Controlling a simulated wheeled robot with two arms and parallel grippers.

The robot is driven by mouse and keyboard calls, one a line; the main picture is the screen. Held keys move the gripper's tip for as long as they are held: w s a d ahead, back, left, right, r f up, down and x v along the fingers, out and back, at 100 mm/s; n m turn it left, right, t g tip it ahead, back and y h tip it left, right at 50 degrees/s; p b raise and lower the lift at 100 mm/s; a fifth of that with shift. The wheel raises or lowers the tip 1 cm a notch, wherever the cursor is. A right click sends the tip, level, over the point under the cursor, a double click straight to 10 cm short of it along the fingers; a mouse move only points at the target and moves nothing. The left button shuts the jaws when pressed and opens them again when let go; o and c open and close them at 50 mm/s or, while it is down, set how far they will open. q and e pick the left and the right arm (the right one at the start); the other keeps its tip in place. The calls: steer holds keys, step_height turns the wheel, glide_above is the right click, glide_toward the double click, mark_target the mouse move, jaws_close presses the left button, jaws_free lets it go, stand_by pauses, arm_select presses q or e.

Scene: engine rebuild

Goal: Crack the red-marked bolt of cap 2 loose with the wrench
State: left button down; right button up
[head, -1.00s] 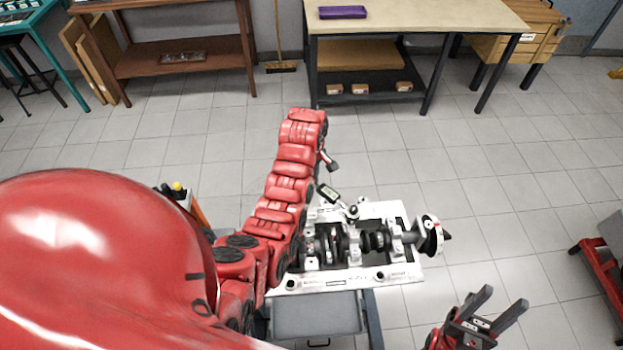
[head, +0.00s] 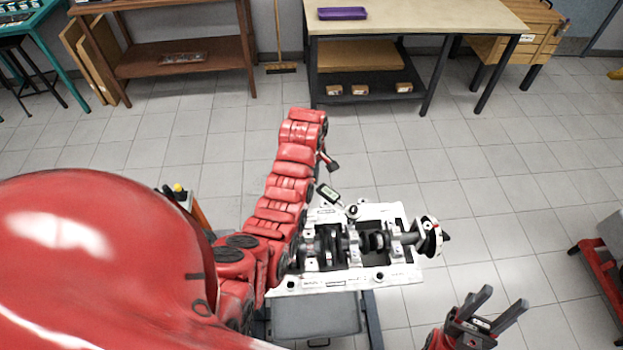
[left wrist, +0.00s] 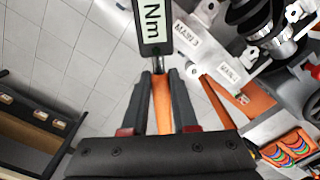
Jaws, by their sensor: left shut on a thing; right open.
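The wrench shows in the left wrist view as an orange handle (left wrist: 162,106) with a dark display (left wrist: 153,25) reading Nm. My left gripper (left wrist: 163,80) is shut on this handle. In the head view the wrench's display (head: 328,194) and round head (head: 352,211) are at the back edge of the white engine block (head: 300,286). Whether the head sits on a bolt is unclear. Labels MAIN 2 (left wrist: 230,71) and MAIN 3 (left wrist: 187,33) show beside the wrench. I cannot pick out the red-marked bolt surely. My right gripper (head: 494,306) is open and empty, right of the block.
The crankshaft (head: 374,241) lies along the block, with a round end (head: 430,236) at right. A grey tray (head: 318,316) is under the block. A red-framed cart (head: 600,262) stands at far right. A bench (head: 420,22) stands behind; the floor between is clear.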

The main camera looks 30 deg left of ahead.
arm_select(q)
steer(key=shift+r, duration=0.25)
steer(key=shift+r+p, duration=1.45)
steer(key=shift+p, duration=0.1)
